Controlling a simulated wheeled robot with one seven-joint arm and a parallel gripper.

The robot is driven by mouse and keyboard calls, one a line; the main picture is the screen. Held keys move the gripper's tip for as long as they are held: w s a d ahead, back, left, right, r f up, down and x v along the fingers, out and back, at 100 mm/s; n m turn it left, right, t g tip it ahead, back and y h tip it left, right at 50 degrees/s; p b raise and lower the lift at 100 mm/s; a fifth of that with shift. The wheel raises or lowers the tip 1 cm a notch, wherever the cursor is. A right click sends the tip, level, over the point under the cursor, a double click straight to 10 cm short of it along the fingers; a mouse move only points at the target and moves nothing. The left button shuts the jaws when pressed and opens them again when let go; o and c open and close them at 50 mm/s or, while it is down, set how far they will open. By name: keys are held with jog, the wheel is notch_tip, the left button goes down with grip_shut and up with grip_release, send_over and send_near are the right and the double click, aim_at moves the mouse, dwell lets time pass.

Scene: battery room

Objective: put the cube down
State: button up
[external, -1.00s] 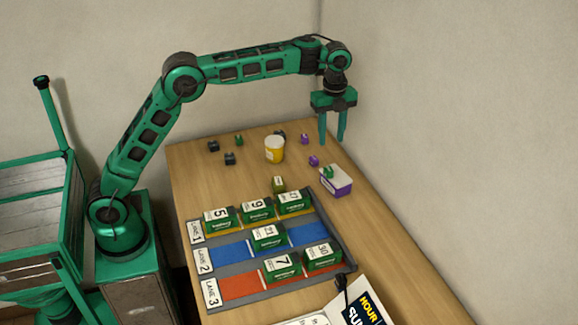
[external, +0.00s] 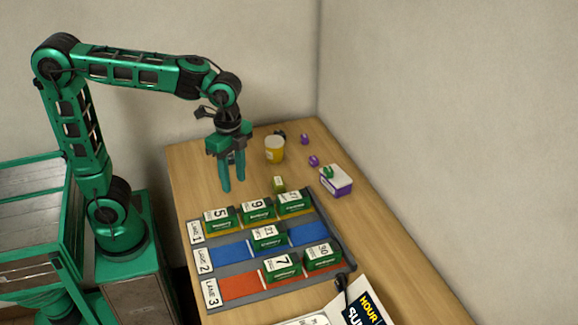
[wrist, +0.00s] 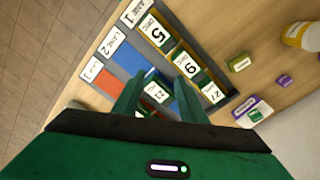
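My gripper (external: 233,188) is open, with nothing visible between its fingers. It hangs above the table, just behind the lane tray. In the wrist view the fingers (wrist: 157,105) stand apart over the tray. A small green cube (external: 328,172) rests on the purple-and-white box (external: 339,188), right of the tray; both also show in the wrist view, the cube (wrist: 256,114) on the box (wrist: 243,104). Two small purple cubes lie farther back, one nearer (external: 313,161) and one farther (external: 304,139). My gripper and arm hide part of the table's back left.
The grey lane tray (external: 197,268) holds several green numbered blocks in yellow, blue and red lanes. An olive block (external: 279,184) stands behind it. A yellow cup (external: 274,150) stands farther back, with a dark object (external: 281,134) behind it. A wall borders the table's right side.

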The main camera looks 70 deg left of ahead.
jog(key=s+a+f+n, duration=0.1)
jog(key=s+f, duration=0.4)
jog(key=s, duration=0.5)
jog(key=s+a+f+n, duration=0.2)
jog(key=s+f, duration=0.3)
jog(key=s, duration=0.5)
jog(key=shift+s+n+y, duration=0.2)
jog(key=shift+n+y, duration=0.2)
jog(key=shift+n, duration=0.3)
jog(key=shift+w+f, duration=0.3)
jog(key=shift+w, duration=0.35)
jog(key=shift+o, duration=1.2)
